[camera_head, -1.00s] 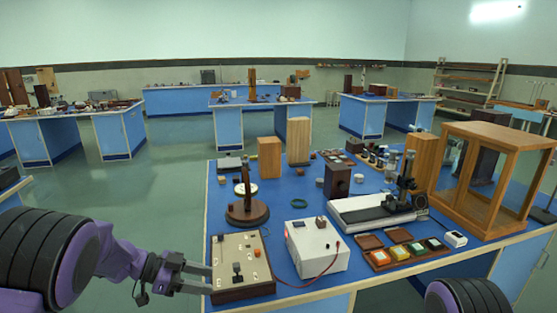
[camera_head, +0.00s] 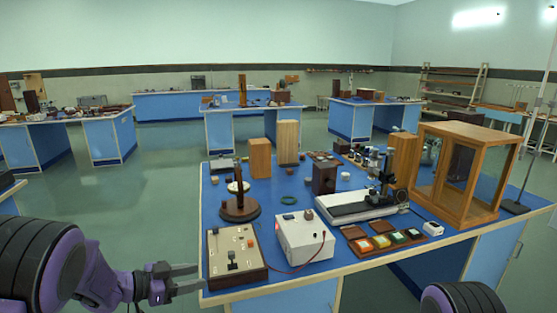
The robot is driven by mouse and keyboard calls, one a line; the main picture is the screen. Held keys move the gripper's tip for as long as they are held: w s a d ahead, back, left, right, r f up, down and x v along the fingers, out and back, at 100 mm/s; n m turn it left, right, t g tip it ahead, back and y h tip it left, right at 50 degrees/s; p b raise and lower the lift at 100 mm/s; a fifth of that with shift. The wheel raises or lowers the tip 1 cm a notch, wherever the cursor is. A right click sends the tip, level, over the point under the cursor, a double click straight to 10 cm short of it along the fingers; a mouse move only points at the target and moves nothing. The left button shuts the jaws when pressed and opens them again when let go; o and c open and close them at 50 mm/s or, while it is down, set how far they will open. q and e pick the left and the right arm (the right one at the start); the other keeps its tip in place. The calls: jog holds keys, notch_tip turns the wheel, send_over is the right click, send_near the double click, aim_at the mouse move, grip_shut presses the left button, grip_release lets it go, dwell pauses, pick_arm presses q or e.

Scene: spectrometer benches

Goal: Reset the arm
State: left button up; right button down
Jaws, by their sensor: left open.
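My left gripper (camera_head: 190,280) comes in from the lower left on a purple and black arm. Its two fingers are apart and empty, just left of the front left corner of the blue bench (camera_head: 290,218). The nearest thing to the fingertips is a control box (camera_head: 236,256) with a beige top and a black switch; a small gap seems to lie between them. Of my right arm only a black rounded part (camera_head: 450,299) shows at the bottom right; its gripper is not in view.
A white power box (camera_head: 304,236) with a red lead stands right of the control box. Behind are a round dark stand (camera_head: 239,206), a microscope-like instrument (camera_head: 352,205) and a wooden glazed case (camera_head: 465,172). Open floor (camera_head: 140,205) lies left of the bench.

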pick_arm(q)
jog(key=s+a+f+n+t+y, duration=0.1)
jog(key=s+a+f+n+y, duration=0.3)
jog(key=s+f+n+y, duration=0.45)
jog(key=s+a+f+n+t+y, duration=0.1)
jog(key=s+a+f+n+y, duration=0.35)
jog(key=f, duration=0.75)
jog(key=s+f+n+g+y, duration=0.1)
jog(key=s+f+n+g, duration=0.1)
jog(key=s, duration=1)
jog(key=s+f+n+g, duration=0.3)
jog(key=s+f+g, duration=0.2)
jog(key=s, duration=0.8)
jog(key=shift+s+d+y, duration=0.3)
jog(key=shift+d+y, duration=0.05)
jog(key=shift+y, duration=0.05)
